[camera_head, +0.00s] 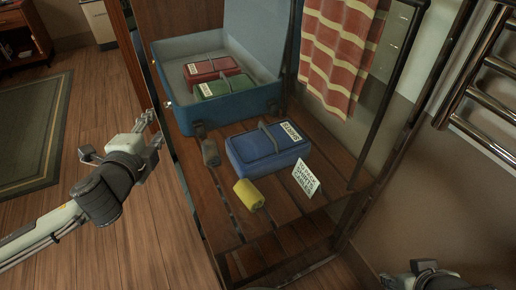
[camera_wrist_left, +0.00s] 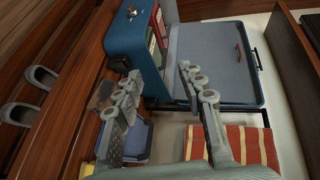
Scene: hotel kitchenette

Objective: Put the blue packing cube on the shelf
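The blue packing cube (camera_head: 262,155), with a dark handle and a white label, lies on the slatted wooden rack (camera_head: 278,212) in the head view. In the left wrist view the cube (camera_wrist_left: 138,142) is partly hidden behind a finger. My left gripper (camera_head: 150,128) is left of the rack, apart from the cube. Its two fingers stand spread with nothing between them, as the left wrist view (camera_wrist_left: 160,95) shows. My right gripper (camera_head: 425,272) shows only in part at the bottom right edge, and its fingers cannot be made out. I cannot identify the shelf for certain.
An open blue suitcase (camera_head: 228,112) behind the cube holds a red cube (camera_head: 207,70) and a green cube (camera_head: 222,88). A yellow roll (camera_head: 249,196), a dark cylinder (camera_head: 210,153) and a white card (camera_head: 306,178) are near the blue cube. A striped towel (camera_head: 338,60) hangs behind.

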